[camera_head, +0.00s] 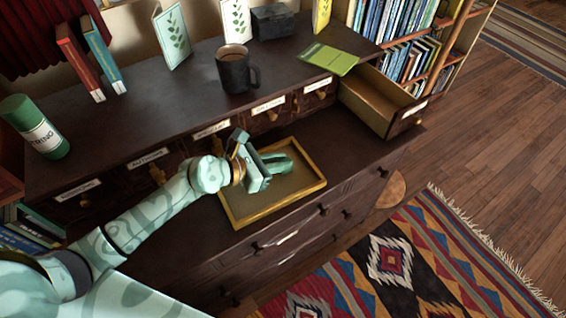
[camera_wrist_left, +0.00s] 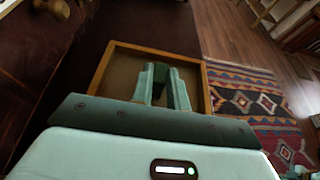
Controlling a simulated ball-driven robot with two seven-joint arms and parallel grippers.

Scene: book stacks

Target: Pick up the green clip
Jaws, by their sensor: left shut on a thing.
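My left gripper (camera_head: 278,165) reaches in from the left, over a shallow wooden-framed tray (camera_head: 282,206) on the dark cabinet. In the left wrist view my two pale fingers (camera_wrist_left: 164,92) point down toward the tray (camera_wrist_left: 205,88) and are shut on a small dark green thing, seemingly the green clip (camera_wrist_left: 162,75). The fingers hide much of it, and its shape is hard to tell. I cannot tell whether it still touches the tray floor. The visible rest of the tray looks empty. My right gripper is not in view.
Behind the tray are small labelled drawers; the one at right (camera_head: 378,102) stands open. On the shelf above are a dark mug (camera_head: 233,72), a green booklet (camera_head: 328,58), standing cards, books and a green cylinder (camera_head: 34,127). A patterned rug (camera_head: 392,262) lies on the floor.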

